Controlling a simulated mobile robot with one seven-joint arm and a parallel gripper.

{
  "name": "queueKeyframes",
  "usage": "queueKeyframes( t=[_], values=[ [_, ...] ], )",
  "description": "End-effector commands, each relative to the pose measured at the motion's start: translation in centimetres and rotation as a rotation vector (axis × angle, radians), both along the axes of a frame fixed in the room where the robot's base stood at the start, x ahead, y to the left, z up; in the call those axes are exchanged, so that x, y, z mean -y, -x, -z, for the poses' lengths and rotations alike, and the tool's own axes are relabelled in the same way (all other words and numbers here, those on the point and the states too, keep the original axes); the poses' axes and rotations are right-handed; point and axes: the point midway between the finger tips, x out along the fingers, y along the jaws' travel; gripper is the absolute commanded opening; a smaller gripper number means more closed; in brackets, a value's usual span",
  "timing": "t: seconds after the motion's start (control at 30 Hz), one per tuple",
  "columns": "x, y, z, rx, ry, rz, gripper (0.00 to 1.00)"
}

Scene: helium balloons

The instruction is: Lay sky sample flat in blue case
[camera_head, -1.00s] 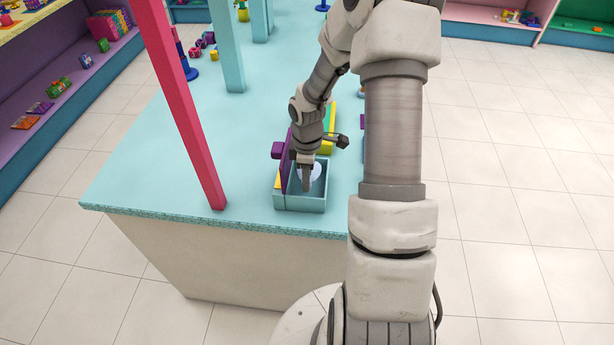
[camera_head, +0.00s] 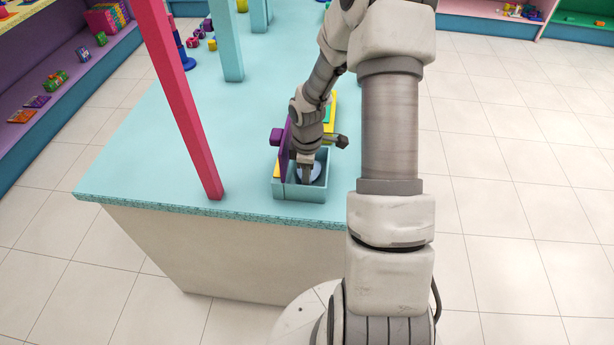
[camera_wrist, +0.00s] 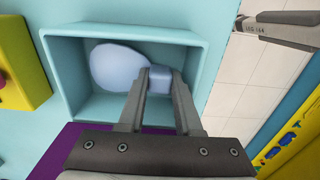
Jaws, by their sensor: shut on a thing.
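The sky sample is a pale blue balloon (camera_wrist: 118,66) with a small block-like end between my fingers in the wrist view. My gripper (camera_wrist: 160,78) is shut on that end. The balloon lies within the walls of the open blue case (camera_wrist: 75,38), low near its floor. I cannot tell whether it touches the floor. In the head view the blue case (camera_head: 312,192) stands near the counter's front edge, with my gripper (camera_head: 306,178) reaching down into it. The balloon (camera_head: 316,170) shows partly there behind my fingers.
A purple upright panel (camera_head: 285,142) stands along the case's left side. A yellow box (camera_wrist: 20,75) is beside the case. A pink post (camera_head: 185,110) rises from the counter to the left. The counter (camera_head: 140,165) is clear at its front left.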

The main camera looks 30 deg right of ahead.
Motion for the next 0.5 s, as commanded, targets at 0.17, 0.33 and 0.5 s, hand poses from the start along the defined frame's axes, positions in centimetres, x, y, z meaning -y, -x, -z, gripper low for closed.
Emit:
queueKeyframes(
  t=[0.17, 0.33, 0.5],
  values=[
    [0.00, 0.00, -0.02, 0.000, 0.000, 0.000, 0.00],
    [-0.01, 0.01, 0.20, 0.000, 0.000, 0.000, 0.00],
    [-0.02, 0.00, 0.65, 0.000, 0.000, 0.000, 0.00]
  ],
)
